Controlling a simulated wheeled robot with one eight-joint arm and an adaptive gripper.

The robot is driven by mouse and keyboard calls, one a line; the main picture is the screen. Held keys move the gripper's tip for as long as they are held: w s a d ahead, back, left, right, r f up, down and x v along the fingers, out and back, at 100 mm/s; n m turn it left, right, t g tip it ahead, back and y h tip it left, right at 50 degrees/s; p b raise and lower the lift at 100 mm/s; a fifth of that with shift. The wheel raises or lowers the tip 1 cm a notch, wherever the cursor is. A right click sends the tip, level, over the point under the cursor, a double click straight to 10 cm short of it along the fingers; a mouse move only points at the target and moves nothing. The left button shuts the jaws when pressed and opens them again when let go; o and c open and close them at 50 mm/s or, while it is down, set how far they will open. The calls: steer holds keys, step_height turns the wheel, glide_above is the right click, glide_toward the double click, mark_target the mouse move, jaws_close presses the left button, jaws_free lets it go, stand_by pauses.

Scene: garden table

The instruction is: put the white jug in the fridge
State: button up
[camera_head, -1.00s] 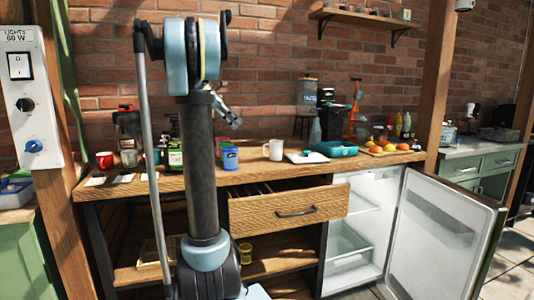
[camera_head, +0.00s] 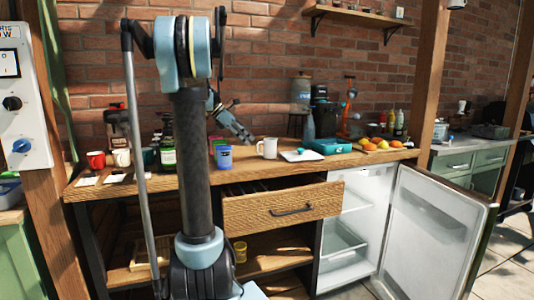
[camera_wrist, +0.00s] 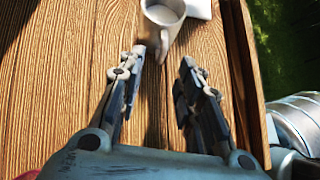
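The white jug (camera_head: 267,148) stands upright on the wooden counter, right of my gripper (camera_head: 247,137) in the head view. In the wrist view the jug (camera_wrist: 160,14) is at the top edge, partly cut off, just beyond the fingertips. My gripper (camera_wrist: 164,58) is open and empty, its two fingers apart above the wood. The fridge (camera_head: 350,220) is below the counter at the right. Its door (camera_head: 435,230) stands wide open, and the visible shelves look empty.
A drawer (camera_head: 283,209) left of the fridge is pulled out. A blue cup (camera_head: 224,157) stands left of the jug. A white board (camera_head: 304,155), a teal box (camera_head: 330,146) and fruit (camera_head: 377,144) lie to its right.

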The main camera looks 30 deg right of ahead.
mark_target(255, 159)
steer(key=x, duration=0.5)
steer(key=shift+s+d+f, duration=0.15)
steer(key=shift+d+f, duration=0.1)
jaws_close()
